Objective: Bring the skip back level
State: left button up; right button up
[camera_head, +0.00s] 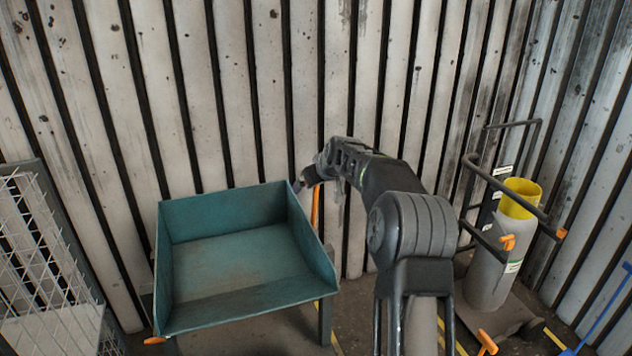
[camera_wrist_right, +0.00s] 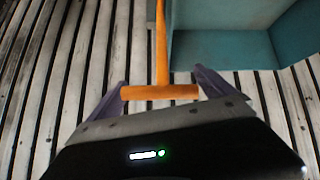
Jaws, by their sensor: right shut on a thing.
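The skip (camera_head: 240,257) is a teal open-topped metal tray on legs, in the middle of the head view. Its inside looks empty, and I cannot tell its exact tilt from this angle. An orange T-shaped handle (camera_head: 316,206) stands at its right back corner. My right gripper (camera_head: 307,182) is at that corner. In the right wrist view, my right gripper (camera_wrist_right: 162,84) is shut on the handle's crossbar (camera_wrist_right: 160,92), with a dark finger at each end of it. The skip (camera_wrist_right: 222,50) also shows there, behind the handle. My left gripper is out of view.
A wire mesh panel (camera_head: 45,250) stands at the left. A hand truck (camera_head: 470,180) with a grey cylinder (camera_head: 485,265) and yellow collar (camera_head: 520,197) stands at the right. Another orange handle (camera_head: 487,342) is low at the front right. A corrugated wall (camera_head: 240,90) closes the back.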

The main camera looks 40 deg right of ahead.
jog(key=o, duration=1.7)
jog(key=shift+s+f, duration=0.1)
jog(key=shift+f, duration=0.25)
jog(key=shift+r, duration=0.2)
jog(key=b+v, duration=0.2)
jog(key=v, duration=0.5)
jog(key=shift+s+a, duration=0.1)
jog(key=shift+s, duration=0.1)
